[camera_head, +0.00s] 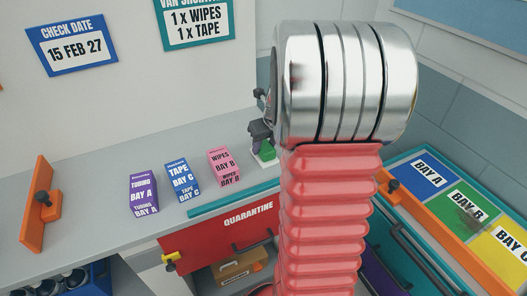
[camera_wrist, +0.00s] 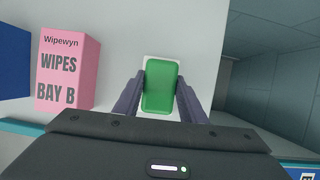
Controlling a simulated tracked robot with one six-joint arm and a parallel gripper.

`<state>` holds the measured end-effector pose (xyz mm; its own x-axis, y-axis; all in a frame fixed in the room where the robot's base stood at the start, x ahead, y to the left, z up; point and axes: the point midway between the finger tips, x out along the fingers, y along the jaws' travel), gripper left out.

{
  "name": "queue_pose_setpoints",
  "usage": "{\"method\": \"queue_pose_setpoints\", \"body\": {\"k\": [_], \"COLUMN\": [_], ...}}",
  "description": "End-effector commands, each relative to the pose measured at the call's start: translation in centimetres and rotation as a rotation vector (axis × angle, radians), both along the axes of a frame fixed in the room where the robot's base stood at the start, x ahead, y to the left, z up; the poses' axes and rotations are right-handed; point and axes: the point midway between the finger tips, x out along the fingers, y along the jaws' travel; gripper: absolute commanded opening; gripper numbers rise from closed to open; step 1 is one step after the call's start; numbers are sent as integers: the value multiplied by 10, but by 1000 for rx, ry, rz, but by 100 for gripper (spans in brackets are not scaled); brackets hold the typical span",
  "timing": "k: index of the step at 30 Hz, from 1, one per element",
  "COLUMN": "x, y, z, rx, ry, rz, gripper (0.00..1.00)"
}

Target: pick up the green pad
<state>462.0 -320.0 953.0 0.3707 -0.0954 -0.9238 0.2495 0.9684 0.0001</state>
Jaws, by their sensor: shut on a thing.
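The green pad (camera_wrist: 160,86) is between the two dark fingers of my gripper (camera_wrist: 160,92) in the wrist view, and the fingers are shut on it. A white patch shows around and under the pad. In the head view the green pad (camera_head: 267,152) sits low at my gripper (camera_head: 263,140), over the grey counter near its right end, partly hidden by the gripper. I cannot tell whether the pad touches the counter.
A pink wipes box (camera_head: 223,167) stands left of the gripper, then a blue tape box (camera_head: 182,180) and a purple tubing box (camera_head: 144,195). A teal strip (camera_head: 215,203) edges the counter above a red quarantine bin (camera_head: 215,240). Coloured bays (camera_head: 425,178) lie at right.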

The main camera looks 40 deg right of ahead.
Motion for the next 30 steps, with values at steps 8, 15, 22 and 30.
{"method": "queue_pose_setpoints", "body": {"k": [8,15,22,30], "x": [1,1,0,0], "y": [0,-1,0,0], "z": [11,48,86,100], "rx": [-2,-4,-2,-1], "ry": [-3,-4,-2,0], "rz": [1,1,1,0], "gripper": [14,14,14,14]}}
